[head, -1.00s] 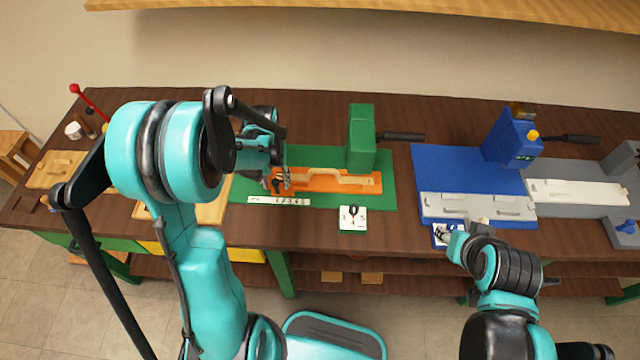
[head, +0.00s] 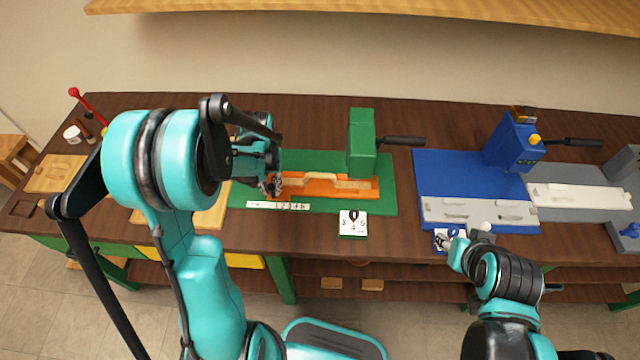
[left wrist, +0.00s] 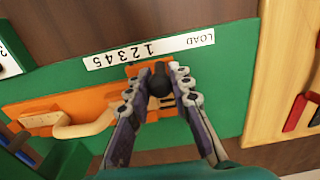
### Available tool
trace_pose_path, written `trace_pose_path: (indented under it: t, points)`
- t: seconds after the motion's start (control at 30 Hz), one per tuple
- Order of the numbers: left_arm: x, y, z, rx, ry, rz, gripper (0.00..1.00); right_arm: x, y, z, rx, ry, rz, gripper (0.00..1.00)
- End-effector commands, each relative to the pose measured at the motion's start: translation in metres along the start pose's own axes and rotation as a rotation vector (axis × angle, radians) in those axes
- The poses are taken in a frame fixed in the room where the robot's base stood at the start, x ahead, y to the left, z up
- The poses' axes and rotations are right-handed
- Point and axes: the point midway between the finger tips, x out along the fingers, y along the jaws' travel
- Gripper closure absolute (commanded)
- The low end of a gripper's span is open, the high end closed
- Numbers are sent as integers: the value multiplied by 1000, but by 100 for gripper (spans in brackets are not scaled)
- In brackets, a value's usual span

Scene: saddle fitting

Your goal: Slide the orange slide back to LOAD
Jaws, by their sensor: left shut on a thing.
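The orange slide (head: 330,191) lies in the fixture on the green plate (head: 385,205), with a pale curved wooden piece (head: 320,177) on it. In the left wrist view its orange end (left wrist: 135,72) carries a black knob (left wrist: 160,82). My left gripper (head: 272,187) is at the slide's left end, its two fingers shut on the knob in the left wrist view (left wrist: 160,84). A white scale strip (left wrist: 150,49) marked LOAD and numerals runs beside the slide. LOAD is at its right end in that view. My right gripper (head: 458,245) is by the blue fixture, its fingers unclear.
A green press block (head: 361,140) with a black lever (head: 403,141) stands over the slide's right part. A white numbered card (head: 353,223) lies in front. A wooden board (left wrist: 285,70) borders the green plate. The blue fixture (head: 460,175) stands right.

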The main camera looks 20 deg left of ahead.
Motion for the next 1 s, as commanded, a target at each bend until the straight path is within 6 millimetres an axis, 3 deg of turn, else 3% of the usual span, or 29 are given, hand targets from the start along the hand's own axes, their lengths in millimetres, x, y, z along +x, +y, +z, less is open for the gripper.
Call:
trace_pose_path:
  t: [0.37,1.0]
  points:
    - [0,-4,0,1,-1,1,96,1,0,1,0,0,0,59]
    - [0,-34,0,0,0,0,96,4,0,3,0,0,0,59]
